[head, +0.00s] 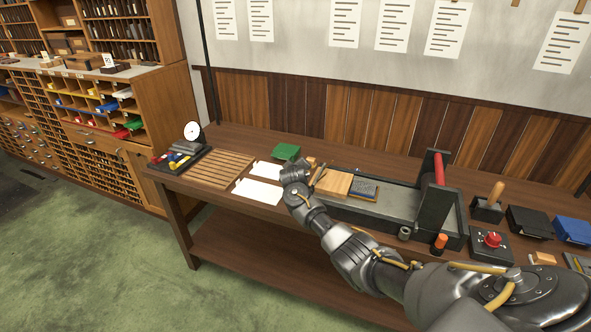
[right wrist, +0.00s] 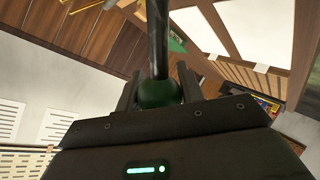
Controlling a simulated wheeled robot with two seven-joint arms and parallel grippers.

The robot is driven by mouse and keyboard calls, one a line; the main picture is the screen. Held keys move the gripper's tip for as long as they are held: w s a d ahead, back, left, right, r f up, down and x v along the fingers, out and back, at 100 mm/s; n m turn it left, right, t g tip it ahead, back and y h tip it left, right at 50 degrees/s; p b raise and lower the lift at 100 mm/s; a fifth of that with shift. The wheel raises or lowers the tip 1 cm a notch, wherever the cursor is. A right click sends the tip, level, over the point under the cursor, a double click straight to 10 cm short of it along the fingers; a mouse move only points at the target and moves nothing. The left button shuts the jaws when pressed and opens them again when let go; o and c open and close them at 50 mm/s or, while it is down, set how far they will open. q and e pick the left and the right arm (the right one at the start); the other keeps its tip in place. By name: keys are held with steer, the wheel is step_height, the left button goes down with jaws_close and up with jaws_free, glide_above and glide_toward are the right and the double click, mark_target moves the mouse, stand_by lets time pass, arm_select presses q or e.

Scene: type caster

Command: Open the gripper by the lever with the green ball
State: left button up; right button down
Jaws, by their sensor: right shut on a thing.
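The green ball (right wrist: 157,94) is in the right wrist view, at the end of a dark lever rod (right wrist: 158,40) that runs up out of the picture. My right gripper (right wrist: 155,92) has a dark finger on either side of the ball and is shut on it. In the head view my right arm reaches in from the lower right, and its wrist hides the ball. The device with the lever cannot be made out there. My left gripper is in neither view.
A dark press bed (head: 400,203) with a wooden block (head: 334,184) and a red-handled frame (head: 438,170) is beside my arm. White sheets (head: 258,190), a slatted wooden board (head: 220,168) and a green object (head: 286,152) lie on the bench (head: 215,199). A red-knob box (head: 491,242) is at right.

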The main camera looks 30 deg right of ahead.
steer(key=c, duration=1.3)
jaws_free()
steer(key=shift+c, duration=0.2)
steer(key=o, duration=0.4)
steer(key=shift+w+a+f, duration=0.1)
steer(key=shift+w, duration=0.05)
steer(key=shift+o, duration=0.2)
steer(key=v, duration=1.1)
steer(key=shift+w, duration=0.1)
